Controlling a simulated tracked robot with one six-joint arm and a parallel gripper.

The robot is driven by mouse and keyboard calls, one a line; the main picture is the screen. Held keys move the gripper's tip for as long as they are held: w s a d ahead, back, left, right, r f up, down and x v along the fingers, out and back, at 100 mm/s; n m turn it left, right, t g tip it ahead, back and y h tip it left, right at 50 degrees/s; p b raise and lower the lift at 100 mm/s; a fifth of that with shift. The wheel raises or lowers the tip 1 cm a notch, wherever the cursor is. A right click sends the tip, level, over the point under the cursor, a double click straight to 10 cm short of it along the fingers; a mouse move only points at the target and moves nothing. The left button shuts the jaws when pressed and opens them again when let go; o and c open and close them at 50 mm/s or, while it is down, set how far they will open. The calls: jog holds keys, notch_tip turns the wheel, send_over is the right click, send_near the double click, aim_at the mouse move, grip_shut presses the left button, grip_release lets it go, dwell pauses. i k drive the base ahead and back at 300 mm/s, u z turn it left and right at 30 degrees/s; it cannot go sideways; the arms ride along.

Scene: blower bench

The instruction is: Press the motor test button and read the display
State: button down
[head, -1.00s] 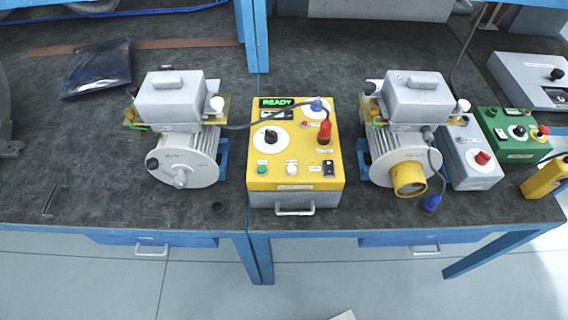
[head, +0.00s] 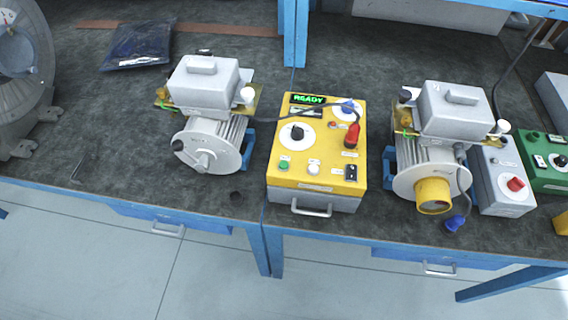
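A yellow-topped test box (head: 318,150) stands on the dark bench between two motors. Its display (head: 308,99) is lit and reads "READY" in green. On its top are a black knob (head: 297,132), a red plug (head: 352,135), a blue plug (head: 347,106), a green button (head: 284,164), a white button (head: 313,168) and a black switch (head: 350,173). The labels are too small to read. The left motor (head: 207,142) has a cable running to the box. The right motor (head: 430,165) has a yellow cap on its front. My gripper is not in view.
Grey and green control boxes (head: 503,180) stand right of the right motor. A large grey fan housing (head: 22,75) is at the far left, and a dark bag (head: 138,44) lies at the back.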

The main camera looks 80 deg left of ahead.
aim_at(283, 164)
jog(key=k, duration=1.7)
jog(key=u, duration=2.25)
jog(key=i, duration=0.5)
jog(key=z, duration=0.05)
